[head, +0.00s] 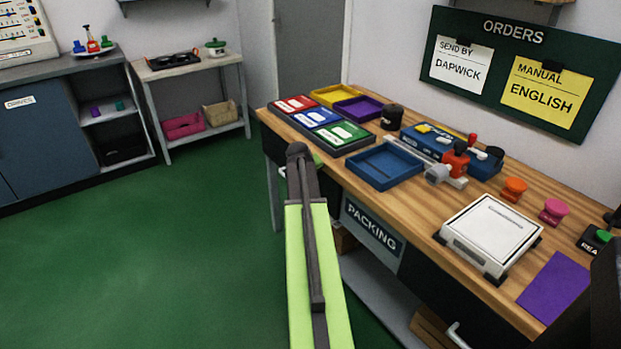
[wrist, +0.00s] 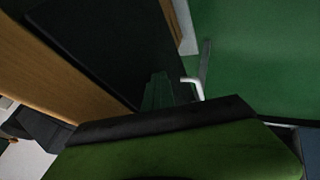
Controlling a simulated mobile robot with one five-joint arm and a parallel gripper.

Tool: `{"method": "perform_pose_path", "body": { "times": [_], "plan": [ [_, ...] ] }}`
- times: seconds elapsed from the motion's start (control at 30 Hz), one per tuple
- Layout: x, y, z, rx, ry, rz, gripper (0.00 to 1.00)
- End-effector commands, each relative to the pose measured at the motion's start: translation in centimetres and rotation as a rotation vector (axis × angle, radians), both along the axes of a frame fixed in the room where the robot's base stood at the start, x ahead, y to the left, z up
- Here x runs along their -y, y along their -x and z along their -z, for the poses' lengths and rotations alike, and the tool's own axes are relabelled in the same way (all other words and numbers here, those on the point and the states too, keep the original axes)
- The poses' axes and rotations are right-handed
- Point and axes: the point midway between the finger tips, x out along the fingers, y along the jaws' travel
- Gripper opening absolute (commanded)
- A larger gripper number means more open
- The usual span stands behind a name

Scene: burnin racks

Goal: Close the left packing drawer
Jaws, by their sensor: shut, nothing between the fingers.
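The packing bench (head: 405,190) has a wooden top and a dark front with a PACKING sign (head: 373,228). The left packing drawer is mostly hidden behind my arm in the head view, so I cannot tell how far it is open. In the wrist view a dark front panel (wrist: 110,45) runs beside the bench's wooden edge. A pale bent handle (wrist: 193,84) stands out from it. My gripper (wrist: 160,92) is shut and empty, close to the panel and left of the handle; contact is unclear.
Colored trays (head: 383,166), a white scale-like box (head: 491,236) and stamps crowd the bench top. A lower shelf (head: 375,287) lies under the bench. Green floor (head: 150,250) is free to the left. A small side table (head: 190,70) stands at the back.

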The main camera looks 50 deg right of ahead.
Motion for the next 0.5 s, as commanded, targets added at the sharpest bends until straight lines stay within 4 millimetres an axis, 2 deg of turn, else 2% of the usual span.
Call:
{"method": "perform_pose_path", "body": {
  "times": [0.03,0.23,0.37,0.43,0.5],
  "plan": [
    [0.9,0.3,-0.3,-0.003,0.023,0.003,0.00],
    [0.1,-0.2,-0.3,-0.002,0.021,-0.002,0.00],
    [-2.3,-0.7,-0.3,-0.002,0.015,-0.005,0.00],
    [-4.3,-1.1,-0.3,-0.001,0.009,-0.006,0.00],
    [-5.4,-0.5,-3.2,-0.001,0.008,-0.002,0.00]
  ]
}}
